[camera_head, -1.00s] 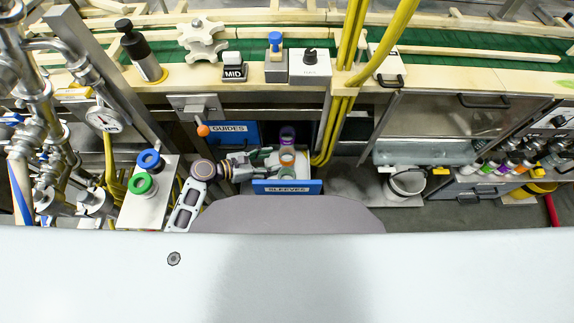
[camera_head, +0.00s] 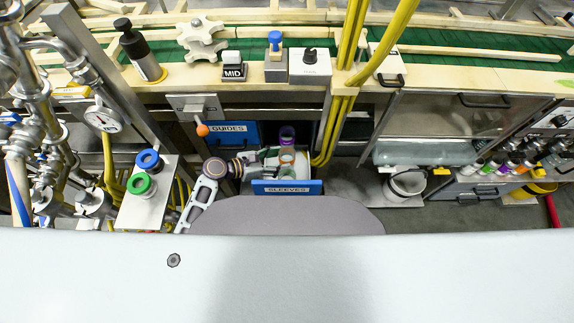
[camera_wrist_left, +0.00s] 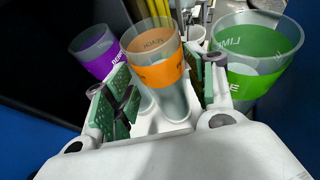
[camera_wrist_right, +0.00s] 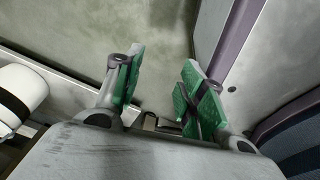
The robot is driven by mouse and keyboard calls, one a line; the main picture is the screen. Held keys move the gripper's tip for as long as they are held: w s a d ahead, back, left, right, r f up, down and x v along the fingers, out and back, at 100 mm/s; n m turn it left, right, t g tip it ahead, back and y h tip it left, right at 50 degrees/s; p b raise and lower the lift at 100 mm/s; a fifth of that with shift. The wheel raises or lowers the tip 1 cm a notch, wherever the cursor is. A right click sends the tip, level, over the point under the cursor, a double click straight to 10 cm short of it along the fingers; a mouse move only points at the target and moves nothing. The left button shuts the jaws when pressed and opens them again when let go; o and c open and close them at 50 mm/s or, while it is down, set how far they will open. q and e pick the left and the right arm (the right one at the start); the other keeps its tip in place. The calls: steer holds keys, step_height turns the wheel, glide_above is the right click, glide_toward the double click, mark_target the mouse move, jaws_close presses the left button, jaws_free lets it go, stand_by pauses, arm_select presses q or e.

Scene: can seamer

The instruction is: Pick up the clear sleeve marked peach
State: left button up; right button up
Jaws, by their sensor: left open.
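The clear sleeve marked peach (camera_wrist_left: 155,65), with an orange band, stands between the two pads of my left gripper (camera_wrist_left: 160,95) in the left wrist view. The green-padded jaws are open, one on each side of it; I cannot tell whether either touches. In the head view the left gripper (camera_head: 268,158) reaches from the left into the blue-fronted sleeves drawer (camera_head: 287,187), beside the peach sleeve (camera_head: 287,156). My right gripper (camera_wrist_right: 155,90) shows in the right wrist view, open and empty.
A purple-banded sleeve (camera_wrist_left: 95,50) stands left of the peach sleeve, and a green-banded lime sleeve (camera_wrist_left: 252,60) stands close to its right. The blue guides drawer (camera_head: 232,132) lies behind and left. Yellow hoses (camera_head: 338,125) hang just right of the sleeves drawer.

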arm_select(q)
steer(key=x, duration=0.3)
steer(key=shift+w+d+f+b, duration=0.2)
steer(key=shift+d+b, duration=0.1)
steer(key=shift+d, duration=0.1)
arm_select(e)
steer(key=shift+w+a+r, duration=0.2)
steer(key=shift+w+a, duration=0.35)
steer(key=shift+w, duration=0.2)
arm_select(q)
steer(key=shift+c, duration=0.5)
arm_select(e)
steer(key=shift+s+f, duration=0.1)
arm_select(q)
steer(key=c, duration=0.7)
arm_select(e)
steer(key=shift+d, duration=0.1)
